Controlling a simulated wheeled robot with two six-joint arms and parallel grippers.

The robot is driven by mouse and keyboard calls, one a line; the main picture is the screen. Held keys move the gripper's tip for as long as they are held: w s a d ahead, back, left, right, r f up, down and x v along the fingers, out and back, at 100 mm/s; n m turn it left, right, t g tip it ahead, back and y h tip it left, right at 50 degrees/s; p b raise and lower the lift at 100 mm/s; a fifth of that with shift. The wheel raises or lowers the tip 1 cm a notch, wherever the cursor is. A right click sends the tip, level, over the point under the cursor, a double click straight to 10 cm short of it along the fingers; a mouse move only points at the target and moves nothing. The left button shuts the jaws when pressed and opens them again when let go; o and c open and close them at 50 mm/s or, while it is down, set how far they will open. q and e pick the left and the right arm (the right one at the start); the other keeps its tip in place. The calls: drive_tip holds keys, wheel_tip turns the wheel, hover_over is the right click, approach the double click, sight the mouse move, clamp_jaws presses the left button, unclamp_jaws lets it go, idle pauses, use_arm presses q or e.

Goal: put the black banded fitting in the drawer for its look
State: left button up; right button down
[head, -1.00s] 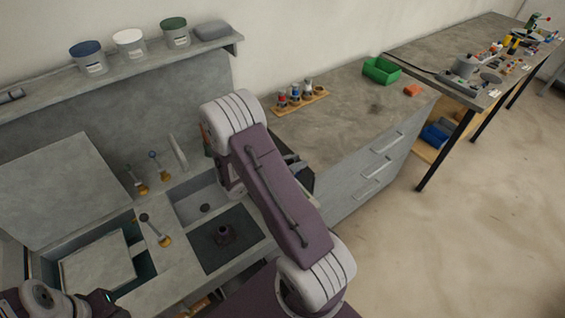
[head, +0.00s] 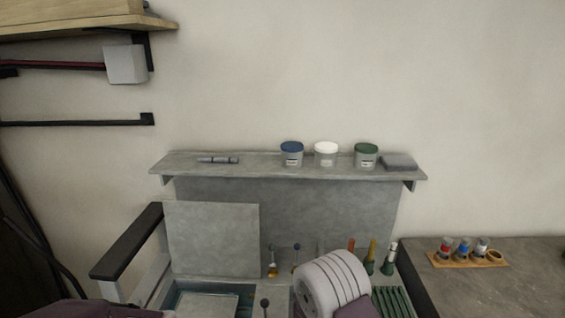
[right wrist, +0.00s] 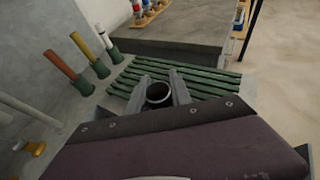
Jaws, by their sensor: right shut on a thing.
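My right gripper (right wrist: 160,92) shows in the right wrist view, its two grey fingers shut on a dark, round, hollow fitting (right wrist: 158,97). Its open top faces the camera; no bands can be made out on it. The gripper holds it over or in front of a green slatted rack (right wrist: 205,88); I cannot tell whether they touch. In the head view my right arm hides the gripper and fitting. My left gripper is out of view, and no drawer front shows.
Several colored-handled tools in green holders (right wrist: 83,62) stand left of the rack. The shelf (head: 265,171) carries blue-, white- and green-lidded jars. A raised grey lid (head: 211,238) stands at left. A wooden holder (head: 468,259) with small bottles sits on the right counter (head: 485,290).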

drive_tip(key=s+a+f+n+t+y, duration=0.1)
drive_tip(key=s+a+f+n+t, duration=0.1)
drive_tip(key=a, duration=0.7)
drive_tip(key=shift+s+a, duration=0.15)
drive_tip(key=shift+s, duration=0.3)
drive_tip(key=shift+t, duration=0.3)
